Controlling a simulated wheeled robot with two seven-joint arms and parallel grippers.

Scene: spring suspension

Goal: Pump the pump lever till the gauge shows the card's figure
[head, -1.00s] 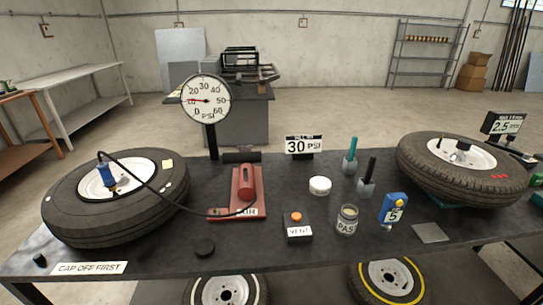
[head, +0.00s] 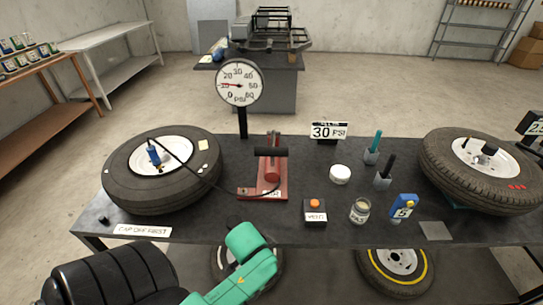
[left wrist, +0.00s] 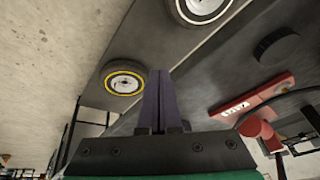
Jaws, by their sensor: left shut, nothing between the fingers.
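The red pump (head: 263,190) stands near the table's middle, its lever's black crossbar (head: 271,152) at the far end. It also shows in the left wrist view (left wrist: 252,97). The round gauge (head: 239,82) on a post has its needle pointing left, at about 10. The card (head: 328,131) reads 30 PSI. A hose runs from the pump to the blue fitting (head: 153,153) on the left tyre (head: 120,190). My left gripper (left wrist: 160,72) has its dark fingers together and empty, apart from the pump. In the head view only my green arm shows at the table's front. My right gripper is not visible.
A vent box with an orange button (head: 314,205), a paste jar (head: 360,211) and a blue gadget (head: 402,207) stand right of the pump. A white lid (head: 340,174) lies behind them. The right tyre (head: 440,175) fills the right end. A black disc (left wrist: 275,46) lies near the front edge.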

